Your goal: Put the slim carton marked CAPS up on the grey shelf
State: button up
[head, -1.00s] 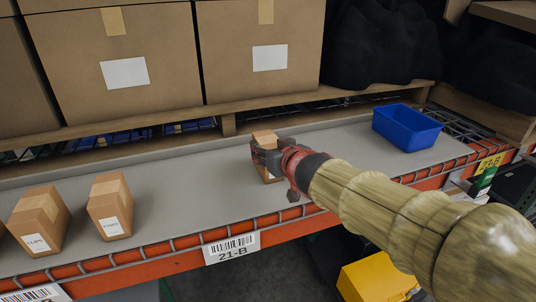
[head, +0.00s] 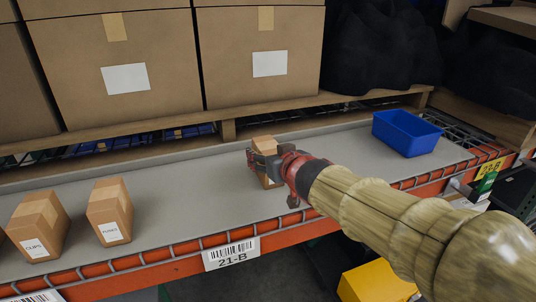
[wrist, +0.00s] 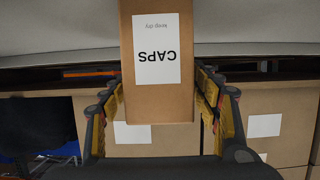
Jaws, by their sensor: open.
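The slim brown carton marked CAPS (wrist: 158,100) shows upside down in the wrist view, between the two fingers of my gripper (wrist: 160,125). In the head view the carton (head: 264,143) stands upright on the grey shelf (head: 190,203), partly hidden by my gripper (head: 267,165). The gripper is open, with a finger to each side of the carton. Whether either finger touches it I cannot tell.
Two similar cartons, one marked CLIPS (head: 38,228) and another (head: 110,213), stand at the left of the shelf. A blue bin (head: 407,134) sits at the right. Large boxes (head: 262,55) stand behind. A wire rail and orange beam (head: 150,262) edge the front.

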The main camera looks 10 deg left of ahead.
jog(key=shift+r, duration=0.25)
jog(key=p+v, duration=0.4)
jog(key=v, duration=0.8)
jog(key=shift+p, duration=0.4)
jog(key=shift+d+f, duration=0.1)
jog(key=shift+d, duration=0.05)
jog(key=s+d+f+m+g+h, duration=0.1)
jog(key=s+d+f+m+h, duration=0.15)
jog(key=d, duration=0.55)
jog(key=s+d+f+m+h, duration=0.1)
jog(key=s+d+h, duration=0.2)
jog(key=d, duration=0.5)
jog(key=s+d+f+m+g+h, duration=0.1)
jog(key=s+d+f+m+h, duration=0.15)
jog(key=d, duration=0.45)
jog(key=s+d+f+g, duration=0.1)
jog(key=s+f+g, duration=0.1)
jog(key=s, duration=0.5)
jog(key=s+d+f+g, duration=0.2)
jog(key=s+f, duration=0.2)
jog(key=s, duration=0.4)
jog(key=shift+s+y, duration=0.3)
jog(key=shift+y, duration=0.1)
